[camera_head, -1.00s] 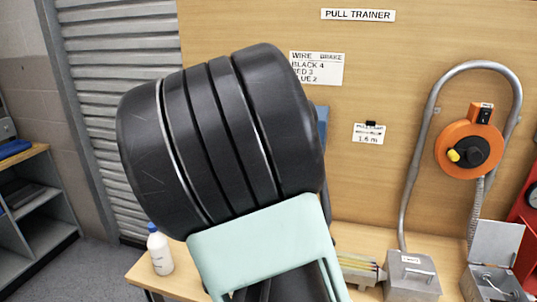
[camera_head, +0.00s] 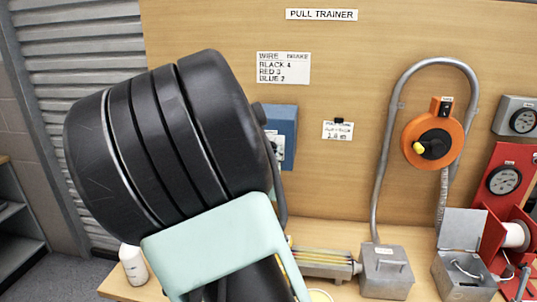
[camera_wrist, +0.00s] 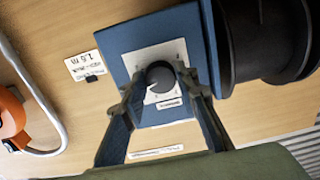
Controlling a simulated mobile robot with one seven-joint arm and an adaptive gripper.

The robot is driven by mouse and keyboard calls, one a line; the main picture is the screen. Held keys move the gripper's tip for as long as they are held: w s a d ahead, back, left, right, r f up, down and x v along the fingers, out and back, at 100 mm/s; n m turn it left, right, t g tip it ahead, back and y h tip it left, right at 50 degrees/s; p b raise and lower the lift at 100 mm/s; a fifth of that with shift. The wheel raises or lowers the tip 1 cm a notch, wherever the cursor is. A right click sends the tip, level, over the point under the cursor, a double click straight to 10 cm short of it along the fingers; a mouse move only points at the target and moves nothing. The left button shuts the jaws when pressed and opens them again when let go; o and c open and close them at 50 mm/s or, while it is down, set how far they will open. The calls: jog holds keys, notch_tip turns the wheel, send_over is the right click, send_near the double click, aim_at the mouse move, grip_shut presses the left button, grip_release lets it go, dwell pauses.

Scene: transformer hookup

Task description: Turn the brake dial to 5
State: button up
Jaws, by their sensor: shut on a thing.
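The brake dial (camera_wrist: 159,77) is a round dark knob on a white plate with small marks, set on a blue box (camera_wrist: 195,62). In the wrist view my gripper (camera_wrist: 158,86) has a finger on each side of the knob and is shut on it. The marks are too small to read, so I cannot tell the dial's setting. In the head view the blue box (camera_head: 284,117) shows partly from behind my arm, which hides the knob and my gripper. A card on the board (camera_head: 283,68) reads WIRE BRAKE, BLACK 4, RED 3, BLUE 2.
A black spool-like part (camera_wrist: 262,45) is close beside the blue box. An orange reel (camera_head: 432,142) hangs on the board by a bent grey pipe (camera_head: 381,170). Metal boxes (camera_head: 387,272) and a white bottle (camera_head: 133,265) stand on the bench.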

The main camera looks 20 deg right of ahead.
jog(key=shift+f+m+b, duration=0.1)
jog(key=shift+m+b, duration=0.2)
jog(key=m+b, duration=0.5)
jog(key=b, duration=0.1)
jog(key=shift+f, duration=0.1)
jog(key=m+b, duration=0.4)
jog(key=shift+r, duration=0.2)
jog(key=o, duration=1.2)
jog(key=shift+c, duration=0.2)
